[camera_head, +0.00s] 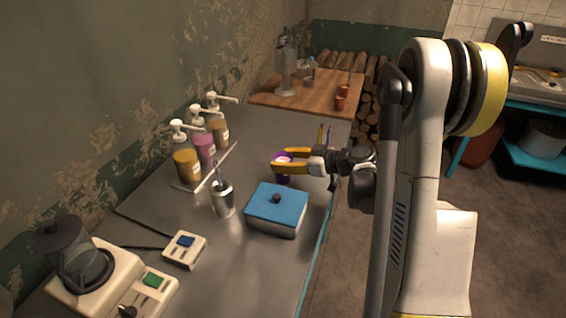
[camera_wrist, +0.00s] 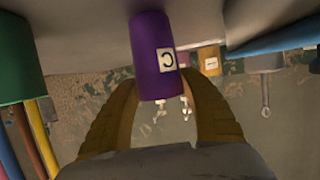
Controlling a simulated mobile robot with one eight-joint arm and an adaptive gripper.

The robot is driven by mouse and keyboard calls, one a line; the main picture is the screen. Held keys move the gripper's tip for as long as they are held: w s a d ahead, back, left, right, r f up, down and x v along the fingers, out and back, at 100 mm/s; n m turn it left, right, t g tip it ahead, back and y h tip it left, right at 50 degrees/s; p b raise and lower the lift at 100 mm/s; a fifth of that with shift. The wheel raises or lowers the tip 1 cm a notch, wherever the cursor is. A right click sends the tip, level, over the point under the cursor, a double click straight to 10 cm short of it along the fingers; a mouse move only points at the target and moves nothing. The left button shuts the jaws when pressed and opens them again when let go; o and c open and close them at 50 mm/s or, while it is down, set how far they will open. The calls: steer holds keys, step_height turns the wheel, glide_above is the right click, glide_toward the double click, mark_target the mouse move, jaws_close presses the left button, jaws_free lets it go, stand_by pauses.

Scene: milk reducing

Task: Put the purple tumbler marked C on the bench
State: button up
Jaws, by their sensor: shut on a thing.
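The purple tumbler (camera_head: 284,178) is between the yellow fingers of my gripper (camera_head: 274,163) over the grey bench (camera_head: 290,124) in the head view. In the wrist view the tumbler (camera_wrist: 152,50) shows a white label with a black C, and my gripper (camera_wrist: 160,85) is shut on it from both sides. The wrist picture is upside down, with the bench surface (camera_wrist: 85,30) at the top. The tumbler's base is at or very near this surface; I cannot tell whether it touches.
A blue-lidded box (camera_head: 277,208) stands just in front of the tumbler. A metal cup (camera_head: 223,199) is to its left. Several pump bottles (camera_head: 204,148) line the wall. A green holder (camera_wrist: 18,60) with coloured sticks is beside my gripper.

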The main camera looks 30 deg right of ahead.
steer(key=shift+r, duration=0.1)
steer(key=o, duration=1.3)
steer(key=shift+f, duration=0.2)
steer(key=shift+o, duration=0.2)
